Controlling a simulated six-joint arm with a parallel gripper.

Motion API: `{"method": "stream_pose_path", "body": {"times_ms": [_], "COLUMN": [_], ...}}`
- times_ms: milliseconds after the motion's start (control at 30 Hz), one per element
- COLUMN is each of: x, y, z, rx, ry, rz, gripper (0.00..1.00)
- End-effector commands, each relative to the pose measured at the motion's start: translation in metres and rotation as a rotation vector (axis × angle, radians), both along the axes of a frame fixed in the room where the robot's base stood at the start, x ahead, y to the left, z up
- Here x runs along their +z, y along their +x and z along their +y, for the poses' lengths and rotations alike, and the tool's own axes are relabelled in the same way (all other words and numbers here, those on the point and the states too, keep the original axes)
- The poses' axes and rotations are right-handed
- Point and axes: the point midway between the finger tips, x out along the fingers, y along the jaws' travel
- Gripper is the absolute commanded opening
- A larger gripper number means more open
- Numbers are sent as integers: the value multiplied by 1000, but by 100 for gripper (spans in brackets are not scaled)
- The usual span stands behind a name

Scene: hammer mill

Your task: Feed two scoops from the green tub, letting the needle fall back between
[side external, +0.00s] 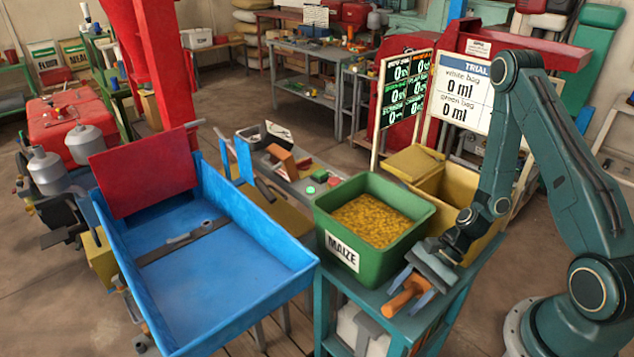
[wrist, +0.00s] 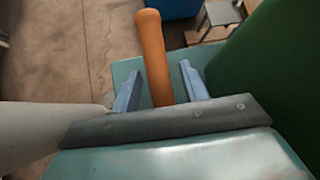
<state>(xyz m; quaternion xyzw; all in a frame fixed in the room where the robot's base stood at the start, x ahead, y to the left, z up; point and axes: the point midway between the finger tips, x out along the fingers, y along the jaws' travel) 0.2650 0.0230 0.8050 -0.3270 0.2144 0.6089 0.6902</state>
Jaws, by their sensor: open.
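The green tub (side external: 372,228), labelled MAIZE, holds yellow maize (side external: 375,221) and stands on a teal stand. My gripper (side external: 410,287) is low in front of the tub's right side, over the stand top. In the wrist view the fingers of my gripper (wrist: 159,72) are apart, one on each side of an orange handle (wrist: 152,50). The handle (side external: 403,298) also shows in the side view; I see no scoop bowl on it. The green tub's wall (wrist: 270,75) fills the wrist view's right side. The blue feed tray (side external: 245,255) lies left of the tub. I cannot make out a needle.
A yellow bin (side external: 458,190) stands close behind my gripper. A red plate (side external: 145,173) rises at the blue tray's back. The trial board (side external: 462,90) shows 0 ml for both bags. A small bench (side external: 290,180) with a green button lies between tray and tub.

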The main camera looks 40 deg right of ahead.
Motion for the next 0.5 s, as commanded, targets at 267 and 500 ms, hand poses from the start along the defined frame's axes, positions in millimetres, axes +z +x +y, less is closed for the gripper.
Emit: {"method": "stream_pose_path", "body": {"times_ms": [267, 500], "x": [2, 20], "y": [0, -6], "z": [-6, -24], "rx": [-3, -3], "ry": [-2, -3], "rz": [-3, -3], "gripper": [44, 44]}}
